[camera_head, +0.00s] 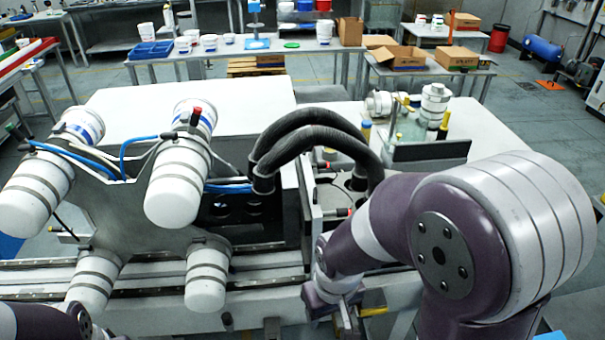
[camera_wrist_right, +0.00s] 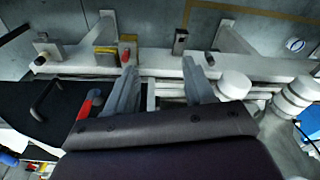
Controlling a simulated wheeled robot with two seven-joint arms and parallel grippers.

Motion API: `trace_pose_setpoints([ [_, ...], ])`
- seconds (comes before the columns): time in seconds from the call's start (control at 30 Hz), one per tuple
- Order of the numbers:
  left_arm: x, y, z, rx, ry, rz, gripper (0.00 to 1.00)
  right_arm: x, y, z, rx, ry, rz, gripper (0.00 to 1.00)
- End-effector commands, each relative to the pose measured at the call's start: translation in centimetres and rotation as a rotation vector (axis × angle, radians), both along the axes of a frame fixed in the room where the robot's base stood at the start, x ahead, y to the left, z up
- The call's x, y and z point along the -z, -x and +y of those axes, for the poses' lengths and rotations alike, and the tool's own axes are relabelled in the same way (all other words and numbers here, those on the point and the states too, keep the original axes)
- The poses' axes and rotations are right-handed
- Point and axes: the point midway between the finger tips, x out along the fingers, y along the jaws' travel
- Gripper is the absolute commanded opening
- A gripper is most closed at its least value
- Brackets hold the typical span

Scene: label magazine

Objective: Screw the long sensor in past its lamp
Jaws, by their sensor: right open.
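My right gripper (camera_head: 345,318) is low at the front edge of the machine, partly behind my own arm. In the right wrist view its two fingers (camera_wrist_right: 159,66) are apart with nothing between them, above a pale rail (camera_wrist_right: 155,62). A small red-tipped part (camera_wrist_right: 125,57) with a yellow block (camera_wrist_right: 105,50) is by the left fingertip. A dark upright bracket (camera_wrist_right: 180,41) stands just beyond the gap. I cannot tell which of these is the long sensor, and no lit lamp is clear. My left gripper is out of view.
Two black hoses (camera_head: 310,122) arch over the machine's middle. White cylinders (camera_head: 172,185) on a grey frame fill the left. A glass-fronted fixture (camera_head: 425,152) stands at the right. A black panel with a handle (camera_wrist_right: 45,97) lies left of the fingers. Grey floor shows beyond the rail.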

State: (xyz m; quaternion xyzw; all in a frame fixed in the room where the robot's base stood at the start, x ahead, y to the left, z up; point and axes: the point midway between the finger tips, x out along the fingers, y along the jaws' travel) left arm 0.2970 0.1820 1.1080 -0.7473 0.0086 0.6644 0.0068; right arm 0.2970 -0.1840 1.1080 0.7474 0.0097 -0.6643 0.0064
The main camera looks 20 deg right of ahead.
Motion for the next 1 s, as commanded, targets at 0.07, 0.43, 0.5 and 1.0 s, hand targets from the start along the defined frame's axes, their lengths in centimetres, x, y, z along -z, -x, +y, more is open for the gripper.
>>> trace_pose_setpoints([
  [0.07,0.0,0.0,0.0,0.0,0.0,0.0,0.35,0.0,0.0,0.0,0.0,0.0,0.0,0.53],
  [0.43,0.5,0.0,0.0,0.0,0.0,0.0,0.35,0.5,0.0,-0.3,0.012,0.001,-0.002,0.53],
  [0.5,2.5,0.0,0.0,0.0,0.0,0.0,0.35,2.7,0.7,-1.4,0.061,0.0,0.005,0.53],
  [1.0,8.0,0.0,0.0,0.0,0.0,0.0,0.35,0.2,-8.6,-9.6,0.234,0.142,-1.235,0.53],
])
